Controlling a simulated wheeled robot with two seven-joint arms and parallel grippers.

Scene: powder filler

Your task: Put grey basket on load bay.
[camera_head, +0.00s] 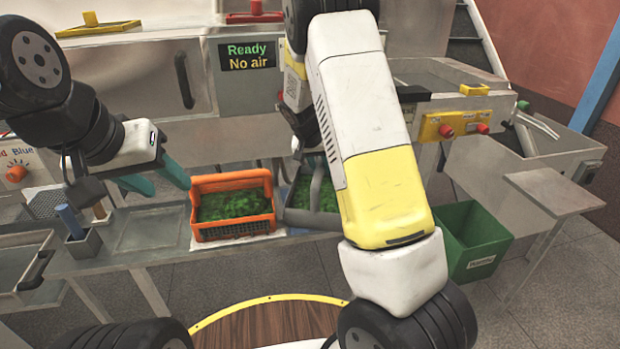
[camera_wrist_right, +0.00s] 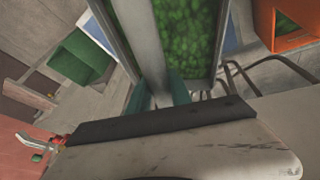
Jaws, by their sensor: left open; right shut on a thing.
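The grey basket (camera_head: 308,219), filled with green leafy stuff, is in the middle of the head view, right of the orange basket, and partly hidden by my right arm. In the right wrist view, my right gripper (camera_wrist_right: 168,92) is shut on the grey basket's handle (camera_wrist_right: 147,35), teal fingers on either side of it. In the head view this gripper is hidden behind my arm. I cannot tell whether the basket touches a surface. My left gripper (camera_head: 158,180) is open and empty, left of the orange basket. I cannot tell which part is the load bay.
An orange basket (camera_head: 233,233) with green contents stands at the bench's front edge, close beside the grey basket. A green bin (camera_head: 471,240) is on the floor to the right, near a small grey side table (camera_head: 553,190). A machine display (camera_head: 250,56) reads "Ready No air".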

